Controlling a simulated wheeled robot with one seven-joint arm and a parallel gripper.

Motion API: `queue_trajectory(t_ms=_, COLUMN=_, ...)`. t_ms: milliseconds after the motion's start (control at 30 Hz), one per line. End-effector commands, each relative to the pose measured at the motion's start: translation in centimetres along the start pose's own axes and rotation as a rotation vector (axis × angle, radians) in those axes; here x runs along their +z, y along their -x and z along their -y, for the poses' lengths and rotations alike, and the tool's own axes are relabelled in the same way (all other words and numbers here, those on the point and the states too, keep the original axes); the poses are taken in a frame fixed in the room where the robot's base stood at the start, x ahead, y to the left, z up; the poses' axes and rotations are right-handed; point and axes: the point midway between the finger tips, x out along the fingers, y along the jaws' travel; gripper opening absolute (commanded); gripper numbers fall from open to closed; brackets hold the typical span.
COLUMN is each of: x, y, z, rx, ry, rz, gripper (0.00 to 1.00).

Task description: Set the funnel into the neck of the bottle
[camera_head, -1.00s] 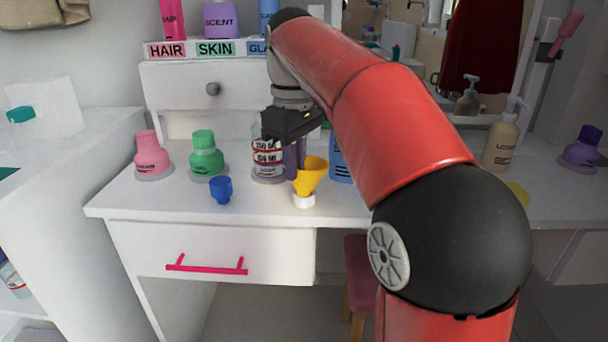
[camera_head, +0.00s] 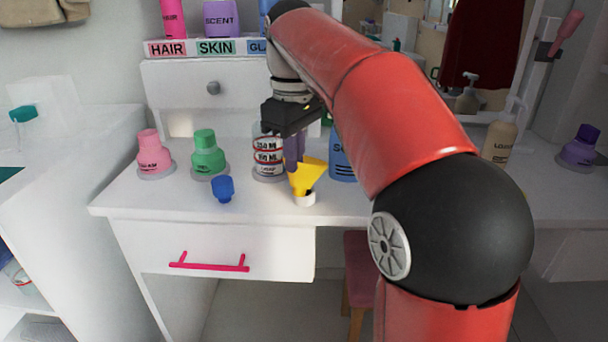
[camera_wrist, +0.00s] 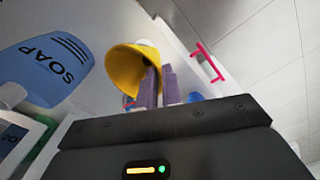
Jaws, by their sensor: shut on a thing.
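The yellow funnel (camera_head: 309,176) is tilted, with its spout end at a small white ring-shaped stand (camera_head: 304,199) near the desk's front edge. I cannot tell whether the spout is still inside the stand. My gripper (camera_head: 294,165) points down and its purple fingers are shut on the funnel's rim. The wrist view shows the funnel (camera_wrist: 125,69) with its wide mouth beside the fingers (camera_wrist: 158,88). A clear bottle with red bands and "ML" marks (camera_head: 267,158) stands upright just behind and left of the funnel. Its neck is partly hidden by my gripper.
A blue cap-like piece (camera_head: 223,189) lies front left. Green (camera_head: 207,160) and pink (camera_head: 152,155) bottles stand left. A blue soap bottle (camera_head: 342,165) stands close right of the funnel. A lotion bottle (camera_head: 499,143) stands farther right.

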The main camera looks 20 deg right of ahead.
Motion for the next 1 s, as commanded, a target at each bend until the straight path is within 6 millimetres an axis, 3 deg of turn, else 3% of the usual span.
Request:
queue_trajectory(t_ms=333, x=-0.1, y=0.2, z=0.1, rx=-0.004, ry=0.002, rz=0.002, gripper=0.00)
queue_trajectory(t_ms=1000, x=-0.1, y=4.2, z=0.0, rx=0.000, ry=0.000, rz=-0.001, gripper=0.00)
